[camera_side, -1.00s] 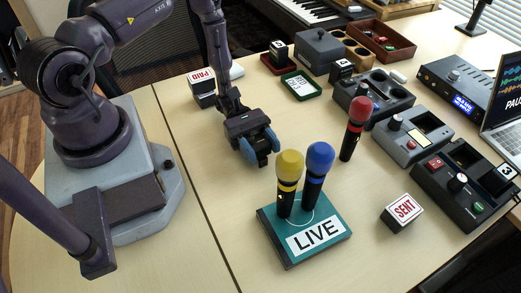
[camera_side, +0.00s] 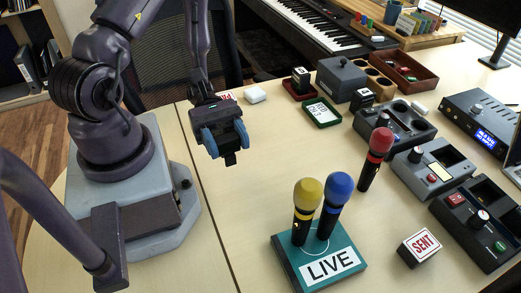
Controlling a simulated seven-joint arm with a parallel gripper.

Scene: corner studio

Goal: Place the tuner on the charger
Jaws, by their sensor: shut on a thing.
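My gripper (camera_side: 226,143), with blue fingers, is shut on a small black thing (camera_side: 230,159), most likely the tuner. The fingers cover most of it, and only its lower end shows. It appears to be held above the table, left of the microphones. I cannot tell for sure which thing is the charger. A small white block (camera_side: 256,95) lies behind my gripper and a dark grey dock (camera_side: 402,122) with knobs and recesses stands to the right. A lighter grey dock (camera_side: 437,170) stands in front of that one.
A yellow microphone (camera_side: 307,196) and a blue microphone (camera_side: 338,190) stand on the teal LIVE base (camera_side: 286,255). A red microphone (camera_side: 378,148) stands behind them. A green tray (camera_side: 321,113) lies at the back. The table's middle is clear.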

